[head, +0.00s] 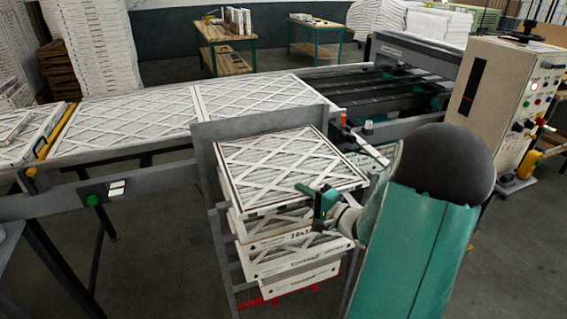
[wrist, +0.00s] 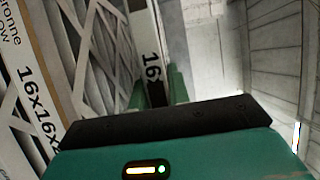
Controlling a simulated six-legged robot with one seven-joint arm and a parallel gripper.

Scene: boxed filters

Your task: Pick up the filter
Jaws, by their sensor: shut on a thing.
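A stack of white-framed pleated filters with lattice faces sits in a grey metal rack (head: 222,262) in the head view. The top filter (head: 285,165) lies tilted above the others. My gripper (head: 318,197) is at the right front edge of this top filter, shut on that edge. In the wrist view, a white filter edge printed "16" (wrist: 150,65) stands between the green fingers of my gripper (wrist: 157,90). Another filter edge printed "16x16" (wrist: 38,95) shows at the left. The far finger contact is partly hidden by the gripper body.
A roller conveyor (head: 330,84) carrying several more filters (head: 130,125) runs behind the rack. A control cabinet (head: 500,90) stands at the right. Stacked filters (head: 100,45) stand at the back left. Open floor (head: 150,260) lies left of the rack.

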